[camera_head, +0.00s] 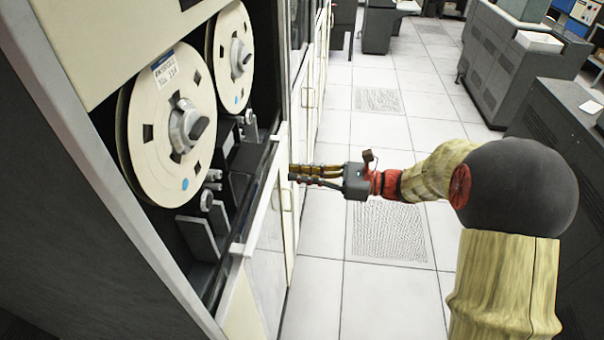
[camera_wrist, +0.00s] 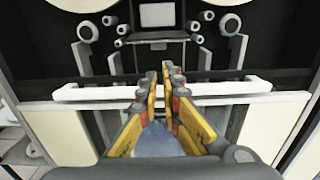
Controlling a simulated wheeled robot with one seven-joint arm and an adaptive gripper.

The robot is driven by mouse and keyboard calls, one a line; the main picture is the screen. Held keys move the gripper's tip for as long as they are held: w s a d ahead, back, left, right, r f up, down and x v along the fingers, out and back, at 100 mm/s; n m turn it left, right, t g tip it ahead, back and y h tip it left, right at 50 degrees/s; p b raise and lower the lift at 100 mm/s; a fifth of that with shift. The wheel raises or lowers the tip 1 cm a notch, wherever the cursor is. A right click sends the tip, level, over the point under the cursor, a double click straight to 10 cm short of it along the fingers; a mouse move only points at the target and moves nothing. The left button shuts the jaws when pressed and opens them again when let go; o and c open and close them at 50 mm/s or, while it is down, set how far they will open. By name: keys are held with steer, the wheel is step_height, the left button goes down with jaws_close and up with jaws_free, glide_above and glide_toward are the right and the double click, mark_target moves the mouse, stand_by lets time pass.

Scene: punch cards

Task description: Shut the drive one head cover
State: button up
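Drive one is the tall tape cabinet on the left of the head view, with two cream reels. Its dark head unit (camera_head: 232,168) sits between and below the reels. It also shows in the wrist view, with a pale grey panel (camera_wrist: 157,15) and rollers around it. I cannot tell which part is the head cover. My gripper (camera_head: 291,176) is outside the cabinet front, to the right of the head unit in the head view. Its yellow fingers (camera_wrist: 171,75) point towards the drive, tips close together, with nothing seen between them.
A white horizontal bar (camera_wrist: 225,89) crosses the drive front below the head unit, behind my fingers. The same white frame edge (camera_head: 262,190) runs along the cabinet. Free tiled floor (camera_head: 350,280) lies right of the cabinets. Grey consoles (camera_head: 515,70) stand on the far right.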

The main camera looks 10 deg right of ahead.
mark_target(261, 158)
steer(key=shift+b+x, duration=1)
steer(key=shift+x, duration=2.8)
steer(key=shift+w+a, duration=0.15)
steer(key=shift+a, duration=0.15)
steer(key=shift+a, duration=0.1)
steer(key=shift+a, duration=0.1)
steer(key=shift+a+r+p, duration=0.15)
steer(key=shift+r+p, duration=0.85)
steer(key=shift+r, duration=0.4)
steer(key=shift+a+r+p, duration=0.1)
steer(key=shift+r+p, duration=0.85)
steer(key=shift+r, duration=0.15)
